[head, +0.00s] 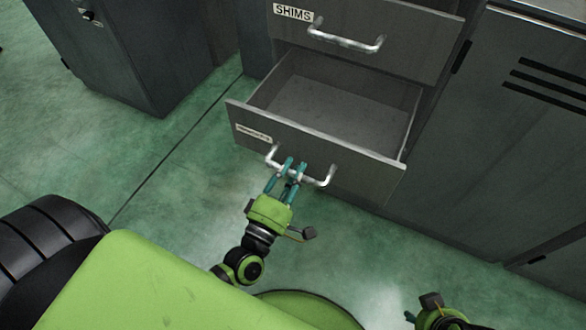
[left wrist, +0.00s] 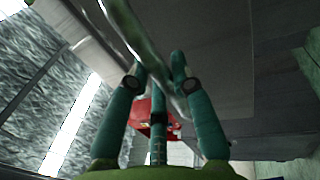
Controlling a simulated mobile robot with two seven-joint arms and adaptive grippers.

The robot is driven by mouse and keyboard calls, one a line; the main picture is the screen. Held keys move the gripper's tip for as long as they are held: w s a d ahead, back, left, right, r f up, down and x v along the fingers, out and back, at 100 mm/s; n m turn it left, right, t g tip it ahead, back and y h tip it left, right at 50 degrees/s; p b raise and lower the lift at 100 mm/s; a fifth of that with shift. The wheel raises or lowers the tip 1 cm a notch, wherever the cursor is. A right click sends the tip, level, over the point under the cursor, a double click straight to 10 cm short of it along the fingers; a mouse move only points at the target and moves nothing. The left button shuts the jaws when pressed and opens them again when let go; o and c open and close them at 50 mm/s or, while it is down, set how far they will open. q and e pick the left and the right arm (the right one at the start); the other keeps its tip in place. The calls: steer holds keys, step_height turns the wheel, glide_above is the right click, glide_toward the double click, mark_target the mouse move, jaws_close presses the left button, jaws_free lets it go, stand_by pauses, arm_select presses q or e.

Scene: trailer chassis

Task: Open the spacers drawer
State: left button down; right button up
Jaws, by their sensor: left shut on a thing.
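The lower drawer (head: 365,167) stands pulled out from the grey cabinet, and its inside looks empty. Its small front label is too blurred to read. My left gripper (head: 294,164) is shut on the drawer's metal handle (head: 325,181), near the middle of the bar. In the left wrist view the handle (left wrist: 122,22) runs between the teal fingers (left wrist: 160,62). My right gripper (head: 411,316) shows only in part at the bottom right edge, away from the drawer; its jaws cannot be made out.
A closed drawer marked SHIMS (head: 380,28) sits above the open one. A grey locker (head: 510,140) with slots stands to the right, and another dark cabinet (head: 150,50) to the left. Green floor (head: 150,160) is clear left of the drawer.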

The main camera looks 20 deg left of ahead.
arm_select(q)
steer(key=c, duration=1)
jaws_free()
steer(key=shift+c, duration=0.2)
steer(key=s+f, duration=0.2)
steer(key=s, duration=1)
steer(key=shift+a+f, duration=0.15)
steer(key=shift+a, duration=0.05)
steer(key=shift+w, duration=0.1)
